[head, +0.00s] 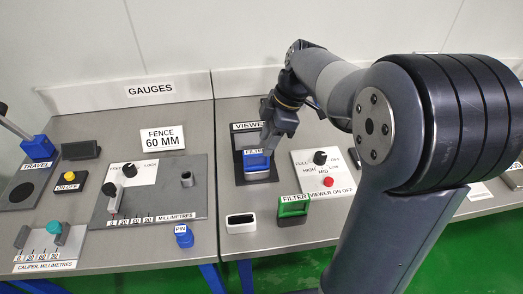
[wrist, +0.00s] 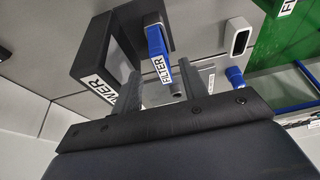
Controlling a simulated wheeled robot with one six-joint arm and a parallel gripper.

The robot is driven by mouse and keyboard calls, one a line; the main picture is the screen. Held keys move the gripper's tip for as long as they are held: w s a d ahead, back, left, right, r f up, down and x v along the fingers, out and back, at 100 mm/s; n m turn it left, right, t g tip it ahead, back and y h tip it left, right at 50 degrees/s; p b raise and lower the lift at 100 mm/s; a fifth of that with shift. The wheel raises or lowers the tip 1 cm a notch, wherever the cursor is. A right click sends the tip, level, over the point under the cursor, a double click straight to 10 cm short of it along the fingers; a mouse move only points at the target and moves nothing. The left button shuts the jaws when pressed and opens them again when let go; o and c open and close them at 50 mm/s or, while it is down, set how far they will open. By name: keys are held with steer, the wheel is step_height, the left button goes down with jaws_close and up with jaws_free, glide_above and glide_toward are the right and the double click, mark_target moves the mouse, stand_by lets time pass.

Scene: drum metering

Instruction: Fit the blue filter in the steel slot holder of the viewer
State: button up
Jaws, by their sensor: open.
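The blue filter (head: 256,162) with its white FILTER label stands at the front of the black viewer (head: 239,142). It also shows in the wrist view (wrist: 156,43), with its lower end at a grey steel piece beside the viewer (wrist: 92,58). That piece looks like the slot holder, but how deeply the filter sits in it is hidden. My gripper (head: 272,143) is just above the filter in the head view. In the wrist view my gripper (wrist: 162,82) is open, its two fingers apart on either side of the filter's labelled end. I cannot tell whether they touch it.
A green filter (head: 293,209) and an empty-looking white-rimmed holder (head: 240,223) stand at the bench's front. A panel with a black knob and red button (head: 325,172) lies right of the viewer. A blue pin (head: 184,238) and the gauge plate (head: 150,202) are to the left.

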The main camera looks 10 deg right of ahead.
mark_target(261, 151)
steer(key=v, duration=0.4)
stand_by(0.8)
steer(key=x, duration=1)
steer(key=shift+a+f, duration=0.15)
steer(key=shift+f, duration=0.2)
steer(key=shift+r, duration=0.4)
steer(key=shift+f, duration=0.2)
